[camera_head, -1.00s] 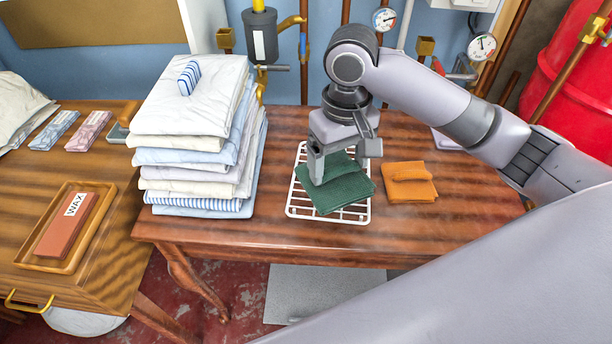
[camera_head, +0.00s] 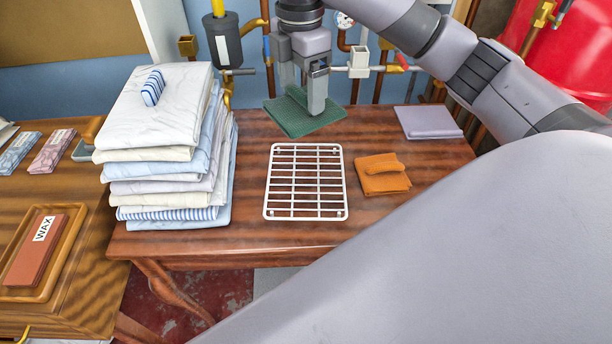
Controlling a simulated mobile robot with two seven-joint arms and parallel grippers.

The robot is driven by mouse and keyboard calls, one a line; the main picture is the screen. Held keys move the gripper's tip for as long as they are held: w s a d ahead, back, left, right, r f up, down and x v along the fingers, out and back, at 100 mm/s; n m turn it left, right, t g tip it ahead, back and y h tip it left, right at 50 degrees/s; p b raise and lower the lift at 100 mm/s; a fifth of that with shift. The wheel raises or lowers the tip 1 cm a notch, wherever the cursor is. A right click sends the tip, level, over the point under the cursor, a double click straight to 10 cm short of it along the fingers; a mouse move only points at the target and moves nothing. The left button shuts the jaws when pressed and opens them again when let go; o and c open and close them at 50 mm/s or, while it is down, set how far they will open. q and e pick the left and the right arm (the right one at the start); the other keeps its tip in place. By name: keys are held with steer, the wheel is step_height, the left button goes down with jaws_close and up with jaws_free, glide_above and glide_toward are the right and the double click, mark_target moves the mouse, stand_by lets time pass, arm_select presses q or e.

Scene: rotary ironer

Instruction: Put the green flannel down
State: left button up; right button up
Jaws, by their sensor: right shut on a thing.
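The folded green flannel (camera_head: 298,118) is in my right gripper (camera_head: 302,98), near the back edge of the wooden table. The gripper points down and its fingers are shut on the flannel's raised fold. The flannel overlaps the table's back edge in the picture and looks held up, though the gap beneath it is hard to judge. The white wire rack (camera_head: 305,182) in front of it is bare. My left gripper is not in view.
An orange folded cloth (camera_head: 382,175) lies right of the rack, and a lilac folded cloth (camera_head: 427,122) lies behind it. A tall stack of folded linen (camera_head: 165,150) stands at left. Pipes and a valve (camera_head: 358,65) are close behind the gripper.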

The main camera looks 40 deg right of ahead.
steer(key=shift+w+d+r+n, duration=0.2)
steer(key=shift+d+r+n, duration=0.25)
steer(key=shift+n, duration=0.35)
steer(key=b, duration=0.2)
glide_above(305, 176)
step_height(305, 176, down, 20)
steer(key=shift+r, duration=0.15)
steer(key=shift+p, duration=0.3)
steer(key=o, duration=0.9)
steer(key=shift+c, duration=0.2)
step_height(305, 176, up, 12)
steer(key=shift+p, duration=0.3)
